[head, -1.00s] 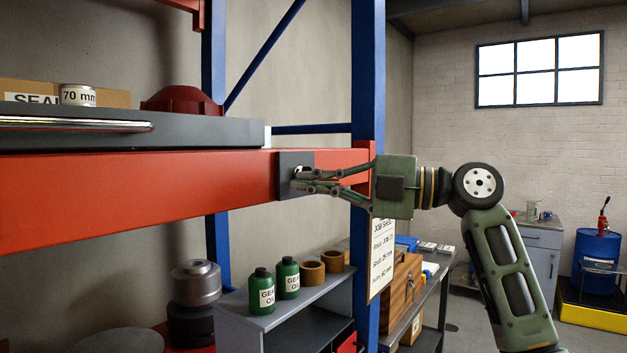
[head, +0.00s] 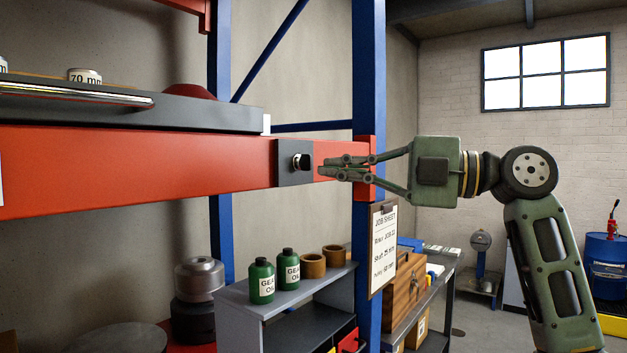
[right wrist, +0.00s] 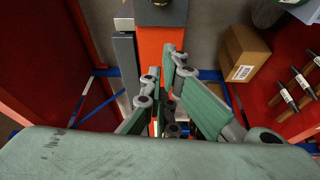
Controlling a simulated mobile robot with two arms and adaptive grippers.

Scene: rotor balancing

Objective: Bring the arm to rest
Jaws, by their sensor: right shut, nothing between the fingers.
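My right gripper (head: 322,170) is shut and empty in the head view. It points left in front of the right end of the red shelf beam (head: 130,165). A dark square plate (head: 289,176) with a shiny round knob (head: 302,162) sits on the beam, a little left of the fingertips. A gap shows between the fingertips and the knob. In the right wrist view the closed fingers (right wrist: 172,60) reach up over the orange-red beam (right wrist: 155,45). My left gripper is out of view.
A blue upright post (head: 368,80) stands behind the gripper. A clipboard job sheet (head: 383,245) hangs below it. Green oil bottles (head: 262,282) and brown rings (head: 313,266) stand on a grey shelf (head: 235,297). A grey drawer or tray (head: 190,118) lies above the beam. Open floor shows at the right.

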